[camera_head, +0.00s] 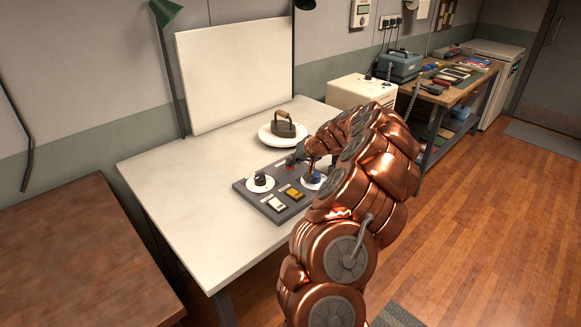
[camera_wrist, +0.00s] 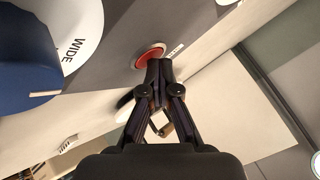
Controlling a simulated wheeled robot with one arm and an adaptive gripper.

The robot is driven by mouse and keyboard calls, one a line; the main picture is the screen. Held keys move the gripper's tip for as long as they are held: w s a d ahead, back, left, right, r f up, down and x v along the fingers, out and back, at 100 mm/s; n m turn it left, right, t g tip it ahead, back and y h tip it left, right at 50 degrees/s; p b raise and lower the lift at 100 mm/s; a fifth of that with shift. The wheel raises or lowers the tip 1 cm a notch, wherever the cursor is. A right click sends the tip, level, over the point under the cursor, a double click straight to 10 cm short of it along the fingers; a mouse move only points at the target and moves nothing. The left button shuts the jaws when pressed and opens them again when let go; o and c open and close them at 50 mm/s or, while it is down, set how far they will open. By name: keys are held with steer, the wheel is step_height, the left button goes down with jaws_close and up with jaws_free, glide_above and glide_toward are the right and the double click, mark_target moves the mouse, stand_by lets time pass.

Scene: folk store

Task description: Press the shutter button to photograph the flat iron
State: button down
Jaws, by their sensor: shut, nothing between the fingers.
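The flat iron (camera_head: 284,124), dark with a brown handle, stands on a white round plate (camera_head: 263,137) on the white table. A dark grey control panel (camera_head: 245,187) lies in front of it. A red round button (camera_wrist: 149,53) on the panel shows in the wrist view; in the head view it (camera_head: 290,161) is small and partly hidden by my arm. My gripper (camera_wrist: 158,64) is shut and empty, its fingertips at the near edge of the red button. I cannot tell whether they touch it. In the head view my arm hides most of the gripper.
The panel also has a black knob (camera_head: 260,178), a blue knob (camera_wrist: 25,55) on a dial marked WIDE, a white switch (camera_head: 277,203) and a yellow switch (camera_head: 294,194). A white board (camera_head: 235,70) stands behind the iron. The table's left part is clear.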

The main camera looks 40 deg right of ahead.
steer(key=shift+r, duration=0.85)
steer(key=shift+r+p, duration=0.55)
steer(key=shift+r, duration=1.95)
